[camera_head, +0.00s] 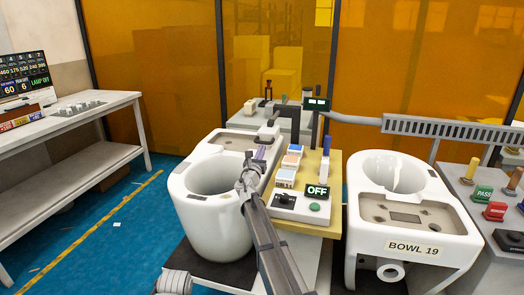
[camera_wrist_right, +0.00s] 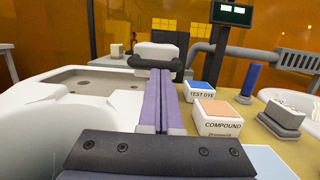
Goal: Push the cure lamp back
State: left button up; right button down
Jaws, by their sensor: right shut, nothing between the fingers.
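The cure lamp appears to be the white head with a dark bar across its front (camera_wrist_right: 158,51), straight ahead of my fingers in the right wrist view. In the head view it shows near the middle (camera_head: 268,132), at the back end of the left toilet bowl (camera_head: 218,225). My right gripper (camera_head: 262,152) is shut and empty, its purple fingers side by side. The fingertips in the wrist view (camera_wrist_right: 160,73) lie right at the dark bar; I cannot tell whether they touch it.
Right of the fingers, a wooden bench (camera_head: 331,172) holds the TEST DYE box (camera_wrist_right: 204,96), the COMPOUND box (camera_wrist_right: 217,117) and an OFF display (camera_head: 317,191). A dark post with a screen (camera_head: 317,104) stands behind. Bowl 19 (camera_head: 410,215) stands at the right.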

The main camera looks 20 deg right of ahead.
jog(key=b+v, duration=0.2)
jog(key=v, duration=1)
jog(key=shift+s+a, duration=0.15)
jog(key=shift+s, duration=0.15)
